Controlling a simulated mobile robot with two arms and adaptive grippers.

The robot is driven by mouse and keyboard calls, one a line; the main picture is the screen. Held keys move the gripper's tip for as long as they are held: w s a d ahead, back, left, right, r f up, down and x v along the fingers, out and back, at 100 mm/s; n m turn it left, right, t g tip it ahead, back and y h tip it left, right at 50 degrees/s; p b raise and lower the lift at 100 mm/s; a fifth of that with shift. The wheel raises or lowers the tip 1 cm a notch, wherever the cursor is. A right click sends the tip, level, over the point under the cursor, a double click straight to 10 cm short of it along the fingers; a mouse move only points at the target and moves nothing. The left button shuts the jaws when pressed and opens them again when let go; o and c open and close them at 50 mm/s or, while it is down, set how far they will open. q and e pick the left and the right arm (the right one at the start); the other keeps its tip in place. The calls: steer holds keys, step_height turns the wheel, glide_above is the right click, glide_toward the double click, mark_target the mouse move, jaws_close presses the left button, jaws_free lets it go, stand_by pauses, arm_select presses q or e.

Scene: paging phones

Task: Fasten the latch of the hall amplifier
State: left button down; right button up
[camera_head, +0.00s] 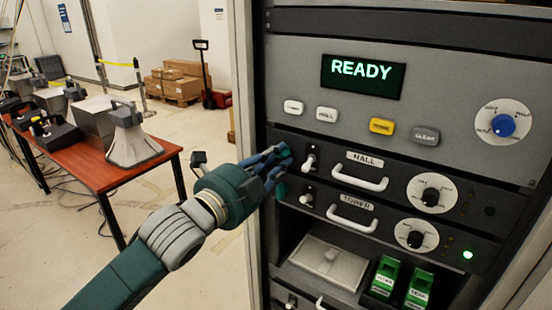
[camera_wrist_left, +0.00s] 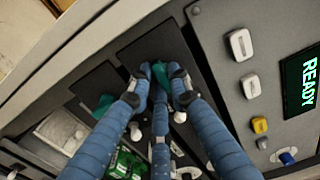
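The hall amplifier (camera_head: 409,172) is a dark panel in the rack, with a HALL label, a white pull handle (camera_head: 360,180) and a dial (camera_head: 432,194). A small teal part, seemingly its latch (camera_wrist_left: 160,74), is at the panel's left end, mostly hidden by my fingers in the head view. My left gripper (camera_head: 280,158) is at that end, its blue fingertips on either side of the teal part in the left wrist view (camera_wrist_left: 160,85). Whether they grip it, and whether the latch is fastened, I cannot tell. My right gripper is in neither view.
The tower amplifier (camera_head: 390,222) is directly below, with a similar teal part (camera_wrist_left: 105,106) and a lit green lamp (camera_head: 467,254). A white toggle (camera_head: 309,162) is just right of my fingers. Above is the READY display (camera_head: 363,76). A table (camera_head: 95,165) stands left.

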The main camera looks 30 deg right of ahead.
arm_select(q)
steer(key=shift+n, duration=0.4)
steer(key=n+p, duration=0.1)
steer(key=n, duration=0.5)
steer(key=n+p, duration=0.1)
steer(key=n, duration=0.6)
steer(key=shift+s+d+r, duration=0.1)
steer(key=shift+s+r, duration=0.1)
steer(key=n+p, duration=0.1)
steer(key=n, duration=0.2)
steer(key=shift+n+p, duration=0.35)
steer(key=shift+n, duration=0.15)
steer(key=c, duration=1.6)
jaws_free()
